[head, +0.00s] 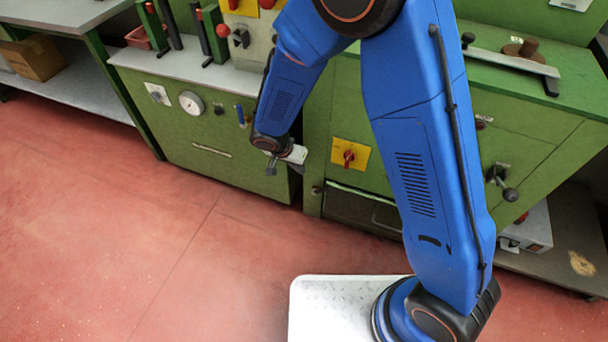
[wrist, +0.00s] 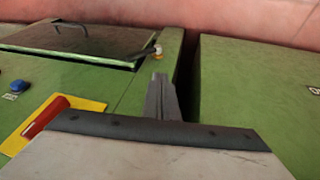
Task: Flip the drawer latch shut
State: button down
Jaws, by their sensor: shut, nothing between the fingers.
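The drawer (head: 362,208) is a dark panel low in the green cabinet, under a red knob on a yellow plate. It shows in the wrist view (wrist: 85,42) at upper left with a dark handle and looks closed. The latch (wrist: 145,53) is a small dark lever with a pale, brassy end, beside the drawer's right corner in the wrist view. Its tip points toward the drawer; I cannot tell whether it overlaps the front. In the head view the latch (head: 316,190) is tiny. My gripper (wrist: 160,82) is shut and empty, its fingertips near the latch but apart from it.
The red knob on the yellow plate (head: 350,154) sits above the drawer; it is at lower left in the wrist view. A second green cabinet (head: 185,125) with a gauge stands to the left across a narrow gap. Red floor (head: 130,230) in front is clear.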

jog(key=shift+v, duration=1.55)
jog(key=shift+f, duration=0.1)
jog(key=s+a+f+n+t+h, duration=0.4)
jog(key=f+n+h, duration=0.1)
jog(key=f+h, duration=0.1)
jog(key=shift+a+f+h, duration=0.2)
jog(key=shift+h, duration=0.3)
jog(key=shift+w, duration=0.1)
